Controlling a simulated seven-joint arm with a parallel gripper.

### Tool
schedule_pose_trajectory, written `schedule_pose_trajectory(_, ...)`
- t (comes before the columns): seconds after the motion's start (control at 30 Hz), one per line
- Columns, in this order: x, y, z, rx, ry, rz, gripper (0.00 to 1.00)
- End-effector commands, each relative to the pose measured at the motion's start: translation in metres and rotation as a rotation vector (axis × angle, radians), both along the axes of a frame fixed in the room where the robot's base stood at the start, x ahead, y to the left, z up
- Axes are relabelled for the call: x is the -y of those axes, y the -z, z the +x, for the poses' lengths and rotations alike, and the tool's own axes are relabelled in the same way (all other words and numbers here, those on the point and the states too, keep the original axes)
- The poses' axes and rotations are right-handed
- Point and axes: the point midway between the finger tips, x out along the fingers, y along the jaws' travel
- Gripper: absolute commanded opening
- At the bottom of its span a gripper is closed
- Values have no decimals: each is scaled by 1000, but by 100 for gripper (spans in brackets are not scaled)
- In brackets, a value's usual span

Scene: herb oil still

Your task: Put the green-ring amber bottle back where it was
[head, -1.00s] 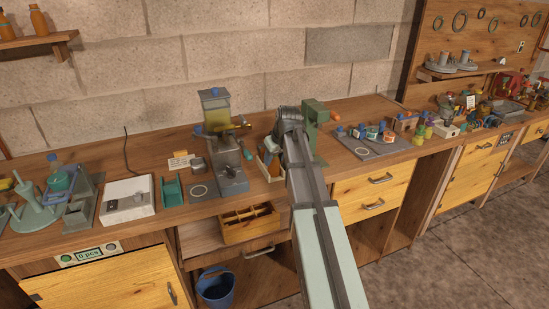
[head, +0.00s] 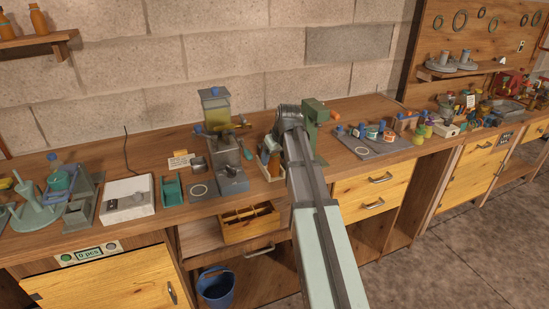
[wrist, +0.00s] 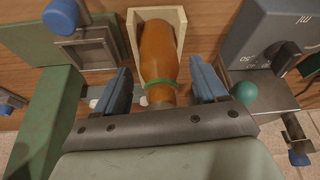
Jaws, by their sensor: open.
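The amber bottle with a green ring (wrist: 159,55) stands in a small pale open-fronted holder (wrist: 178,16) in the wrist view. In the head view the bottle (head: 274,163) shows just left of my arm, in the holder (head: 264,173). My gripper (wrist: 162,80) is open, with one blue-grey finger on each side of the bottle and a visible gap at both sides. My arm covers part of this area in the head view.
A grey press-like stand with a yellow container (head: 216,108) is left of the holder. A green block-like post (head: 314,115) is close on the right. A grey mat (head: 372,147) with small bottles lies further right.

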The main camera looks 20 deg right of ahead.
Motion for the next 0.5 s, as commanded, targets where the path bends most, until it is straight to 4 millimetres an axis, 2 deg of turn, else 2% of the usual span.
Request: schedule_pose_trajectory(0.5, 5, -73, -30, 3, 0, 0, 72)
